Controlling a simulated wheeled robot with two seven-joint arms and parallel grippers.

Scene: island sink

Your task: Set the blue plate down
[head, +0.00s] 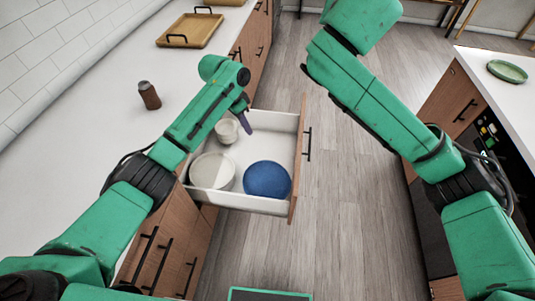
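The blue plate (267,179) lies in the open white drawer (273,121), at its front right, to the right of a white plate (212,171). My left gripper (244,118) is over the far part of the drawer, beyond the blue plate and apart from it in the picture. The arm hides most of this gripper, and its fingers are too small to tell open from shut. My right arm reaches up past the top edge, so its gripper is out of view.
A white cup or bowl (227,130) is at the drawer's back left. A brown bottle-like item (149,95) and a wooden tray (190,30) stand on the left counter (95,115). A green dish (507,71) is on the right counter. The floor between is clear.

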